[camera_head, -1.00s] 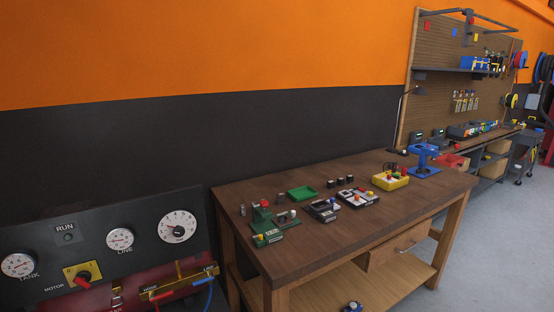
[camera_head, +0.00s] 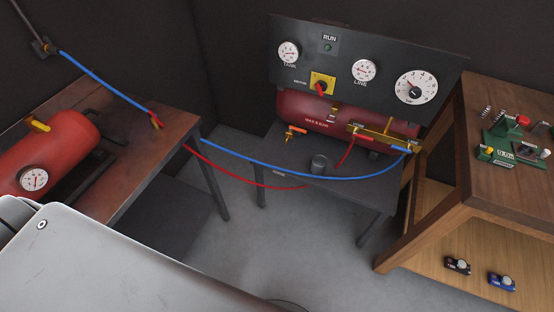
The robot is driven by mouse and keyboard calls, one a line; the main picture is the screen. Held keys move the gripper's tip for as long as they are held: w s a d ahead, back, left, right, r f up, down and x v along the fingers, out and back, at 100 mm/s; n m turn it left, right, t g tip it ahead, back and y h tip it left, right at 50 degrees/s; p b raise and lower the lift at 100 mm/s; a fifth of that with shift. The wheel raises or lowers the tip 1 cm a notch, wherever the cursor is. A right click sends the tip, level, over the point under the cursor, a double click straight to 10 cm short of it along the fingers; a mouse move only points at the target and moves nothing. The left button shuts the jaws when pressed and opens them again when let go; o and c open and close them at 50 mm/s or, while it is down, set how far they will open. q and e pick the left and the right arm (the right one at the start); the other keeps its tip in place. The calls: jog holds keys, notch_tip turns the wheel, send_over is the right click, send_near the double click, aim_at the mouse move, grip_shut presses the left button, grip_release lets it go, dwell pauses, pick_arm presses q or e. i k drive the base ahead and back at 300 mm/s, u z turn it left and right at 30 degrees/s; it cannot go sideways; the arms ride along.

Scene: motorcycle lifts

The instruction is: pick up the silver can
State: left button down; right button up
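A small grey metallic can (camera_head: 319,165) stands upright on the dark grey bench (camera_head: 374,196), in front of the red tank (camera_head: 310,112). It is the only can-like thing I make out there. A blue hose and a red hose pass close by it. Neither of my grippers is in view.
A gauge panel (camera_head: 385,55) rises behind the bench. A blue hose (camera_head: 270,172) spans the gap to the left table (camera_head: 130,170), which bears another red tank (camera_head: 45,160). A wooden workbench (camera_head: 455,195) stands at the right. Grey floor (camera_head: 290,240) shows between them.

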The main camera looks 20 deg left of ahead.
aim_at(319, 164)
jog(key=u, duration=0.2)
jog(key=k, duration=1.3)
jog(key=z, duration=0.7)
jog(key=i, duration=0.65)
jog(key=z, duration=0.8)
jog(key=i, duration=0.9)
jog(key=u, duration=0.65)
jog(key=i, duration=0.65)
jog(key=u, duration=0.5)
